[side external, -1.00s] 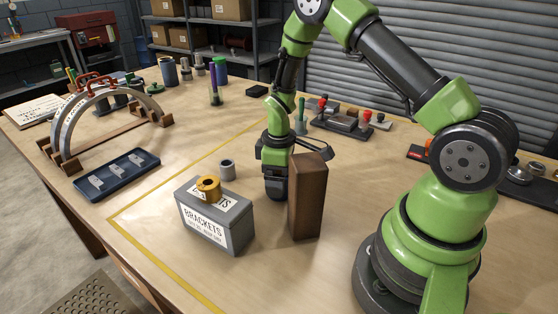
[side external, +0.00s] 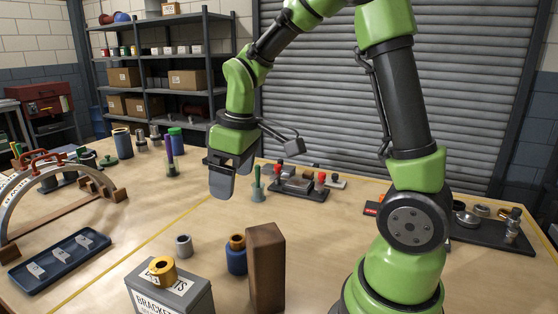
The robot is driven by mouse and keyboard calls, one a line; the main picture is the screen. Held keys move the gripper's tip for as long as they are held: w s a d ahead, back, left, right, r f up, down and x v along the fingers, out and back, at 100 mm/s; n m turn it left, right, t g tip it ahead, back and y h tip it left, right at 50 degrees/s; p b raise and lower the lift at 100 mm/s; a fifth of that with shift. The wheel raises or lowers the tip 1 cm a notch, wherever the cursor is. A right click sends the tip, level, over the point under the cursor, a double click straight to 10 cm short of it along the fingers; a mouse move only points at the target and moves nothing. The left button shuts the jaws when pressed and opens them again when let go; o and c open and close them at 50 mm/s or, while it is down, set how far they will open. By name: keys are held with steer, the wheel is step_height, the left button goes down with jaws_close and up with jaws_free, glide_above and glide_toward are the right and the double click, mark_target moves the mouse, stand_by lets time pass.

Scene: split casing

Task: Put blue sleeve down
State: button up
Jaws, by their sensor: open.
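A blue sleeve (side external: 236,262) stands upright on the table, just left of the tall brown wooden block (side external: 266,268), which partly hides it. A brass-coloured piece (side external: 237,242) shows at its top; I cannot tell whether it sits in or on the sleeve. My gripper (side external: 225,187) is open and empty, pointing down, well above the table and clear of the sleeve.
A grey brackets box (side external: 193,306) with a brass flanged ring (side external: 162,269) on top stands in front. A small grey ring (side external: 184,246) stands behind it. A blue tray (side external: 60,262) lies at left. The table's middle is free.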

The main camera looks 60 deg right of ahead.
steer(key=s+a+r+m+t+y, duration=0.1)
steer(key=s+a+r+m+t, duration=0.1)
steer(key=s, duration=0.4)
steer(key=s+a+r+m+t, duration=0.3)
steer(key=s+a+r+m, duration=0.1)
steer(key=s+a+r, duration=0.1)
steer(key=shift+s+r+y, duration=0.4)
steer(key=shift+s+r, duration=0.45)
steer(key=shift+s, duration=0.45)
